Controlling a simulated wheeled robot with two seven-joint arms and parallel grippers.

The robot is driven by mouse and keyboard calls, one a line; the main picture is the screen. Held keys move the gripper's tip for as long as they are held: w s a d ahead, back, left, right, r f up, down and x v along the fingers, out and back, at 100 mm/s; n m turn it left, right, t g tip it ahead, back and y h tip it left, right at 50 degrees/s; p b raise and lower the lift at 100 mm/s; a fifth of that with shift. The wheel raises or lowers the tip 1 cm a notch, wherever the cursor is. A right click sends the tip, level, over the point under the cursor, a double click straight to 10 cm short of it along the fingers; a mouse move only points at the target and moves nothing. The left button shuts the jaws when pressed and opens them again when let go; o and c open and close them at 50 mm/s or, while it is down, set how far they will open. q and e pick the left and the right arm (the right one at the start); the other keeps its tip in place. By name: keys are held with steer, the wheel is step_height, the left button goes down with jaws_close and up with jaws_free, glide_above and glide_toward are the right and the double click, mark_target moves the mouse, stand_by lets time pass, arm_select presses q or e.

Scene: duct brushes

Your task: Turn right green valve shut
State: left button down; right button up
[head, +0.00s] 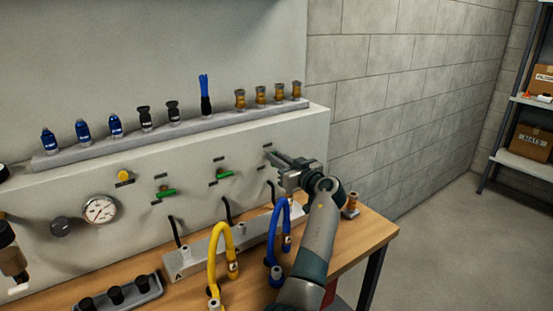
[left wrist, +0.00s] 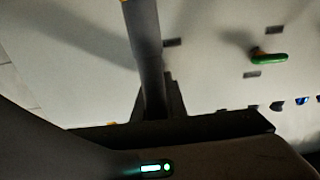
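Two green valve handles show on the grey panel in the head view: the left valve (head: 165,192) and the middle valve (head: 225,174). My left gripper (head: 272,156) is at the panel's right part, by small dark labels like those at the other valves. The right green valve cannot be made out there; the gripper covers that spot. In the left wrist view one green handle (left wrist: 269,57) shows to the right of my dark finger (left wrist: 148,60). The finger gap and anything between the fingers are hidden. My right gripper is not in view.
A ledge (head: 180,137) with several blue, black and brass fittings runs above the panel. A yellow hose (head: 213,255) and a blue hose (head: 271,240) loop up in front, below the gripper. A gauge (head: 99,210) is at left. The wooden bench (head: 345,238) ends at right.

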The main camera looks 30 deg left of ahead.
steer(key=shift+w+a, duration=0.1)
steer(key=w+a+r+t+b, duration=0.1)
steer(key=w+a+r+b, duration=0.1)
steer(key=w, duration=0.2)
arm_select(q)
steer(key=m+p, duration=0.1)
steer(key=m, duration=0.5)
steer(key=f+m+p, duration=0.1)
steer(key=m, duration=0.5)
steer(key=w+m+p, duration=0.1)
steer(key=m+p, duration=0.1)
steer(key=m, duration=0.4)
steer(key=shift+w+d+f, duration=0.1)
steer(key=shift+d+f, duration=0.05)
steer(key=shift+d, duration=0.1)
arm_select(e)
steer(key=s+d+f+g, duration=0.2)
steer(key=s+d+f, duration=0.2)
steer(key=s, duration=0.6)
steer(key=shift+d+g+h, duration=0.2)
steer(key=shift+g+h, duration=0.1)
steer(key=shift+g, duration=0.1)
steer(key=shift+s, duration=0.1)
arm_select(q)
steer(key=c, duration=1.8)
jaws_free()
